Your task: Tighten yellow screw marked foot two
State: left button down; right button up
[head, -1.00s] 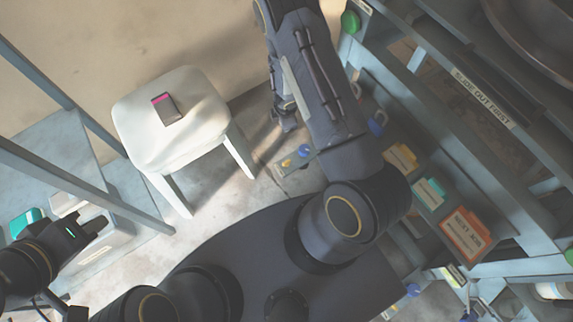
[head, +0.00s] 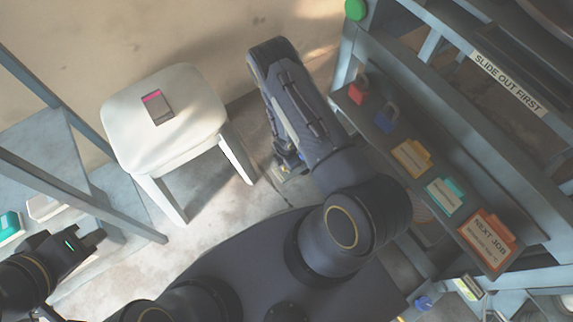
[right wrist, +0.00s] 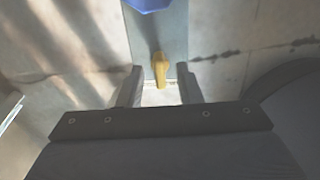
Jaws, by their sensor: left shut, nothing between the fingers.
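The yellow screw (right wrist: 161,68) shows in the right wrist view, on a grey metal strip (right wrist: 172,40) low at the floor. My right gripper (right wrist: 160,88) is open, one finger on each side of the screw's line, with clear gaps and no contact visible. A blue part (right wrist: 148,4) sits at the top edge of that view. No foot marking is readable. My left gripper (head: 97,238) is shut and empty at the lower left.
A white stool (head: 165,125) with a small dark and pink box (head: 157,107) stands left of my right arm. The press frame (head: 440,160) is on the right, with a red padlock (head: 357,92), blue padlock (head: 386,118) and coloured tags. A grey shelf (head: 45,150) is at left.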

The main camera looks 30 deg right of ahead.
grip_shut()
